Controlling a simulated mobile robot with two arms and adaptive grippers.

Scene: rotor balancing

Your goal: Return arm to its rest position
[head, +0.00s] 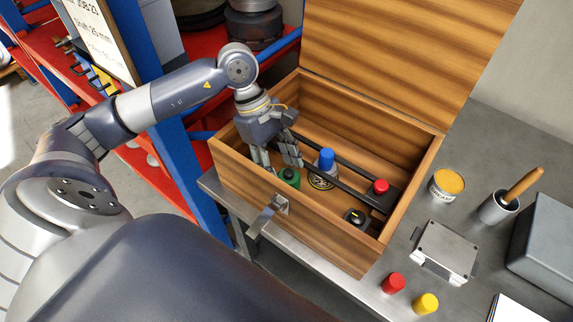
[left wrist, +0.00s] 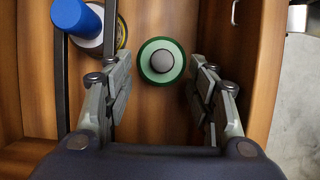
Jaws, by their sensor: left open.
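My left gripper (head: 277,160) is open and reaches down into the open wooden box (head: 325,246), near its left side. In the left wrist view its two fingers (left wrist: 160,100) stand apart, with a green round weight with a grey knob (left wrist: 161,62) between and just beyond them. The fingers do not appear to touch it. In the head view the green weight (head: 289,178) lies just below the fingers. A blue-topped cylinder (head: 326,160) stands to its right, and shows at the upper left of the left wrist view (left wrist: 80,20). My right gripper is not in view.
Inside the box are dark rails (head: 345,187), a red knob (head: 380,187) and a black knob (head: 355,216). The lid (head: 385,50) stands open behind. A red cap (head: 393,283), yellow cap (head: 426,303), metal block (head: 444,250) and tin (head: 446,186) are on the bench. A red shelf (head: 150,170) stands left.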

